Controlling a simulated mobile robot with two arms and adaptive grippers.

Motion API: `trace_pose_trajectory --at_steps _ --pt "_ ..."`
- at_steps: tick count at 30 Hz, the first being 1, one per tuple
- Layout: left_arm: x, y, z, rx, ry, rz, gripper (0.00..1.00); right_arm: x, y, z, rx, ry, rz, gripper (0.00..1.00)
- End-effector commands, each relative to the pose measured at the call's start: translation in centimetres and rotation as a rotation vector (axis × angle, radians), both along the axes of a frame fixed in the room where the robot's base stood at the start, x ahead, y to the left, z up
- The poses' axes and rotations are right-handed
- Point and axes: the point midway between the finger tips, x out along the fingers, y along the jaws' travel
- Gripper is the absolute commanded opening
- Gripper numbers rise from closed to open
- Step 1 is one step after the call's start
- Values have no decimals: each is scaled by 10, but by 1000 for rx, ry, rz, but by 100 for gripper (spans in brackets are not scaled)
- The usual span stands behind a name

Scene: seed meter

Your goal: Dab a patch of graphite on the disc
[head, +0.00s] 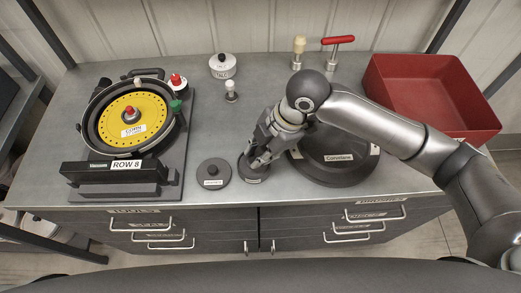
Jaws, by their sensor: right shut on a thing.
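The yellow disc (118,130) sits in a round black housing (88,122) on the left. It has a red knob (130,114) at its centre and a small white label; I see no clear dark patch on its face. A small round dark pot (253,178) with a label stands at the front middle of the bench. My right gripper (259,160) points down at this pot, its fingertips at or over the pot's top. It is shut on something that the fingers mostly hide. My left gripper is not in view.
A flat dark round lid (213,174) lies left of the pot. A large dark round cover (338,172) is to the right, under my arm. A red bin (425,85), white pot (222,66), small white-topped piece (231,91) and two upright handles stand behind.

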Motion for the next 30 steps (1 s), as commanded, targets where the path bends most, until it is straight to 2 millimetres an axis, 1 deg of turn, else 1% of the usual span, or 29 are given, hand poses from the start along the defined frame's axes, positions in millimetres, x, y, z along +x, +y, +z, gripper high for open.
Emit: trace_pose_trajectory --at_steps 30 --pt "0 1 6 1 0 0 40 -1 -1 -2 -2 2 0 0"
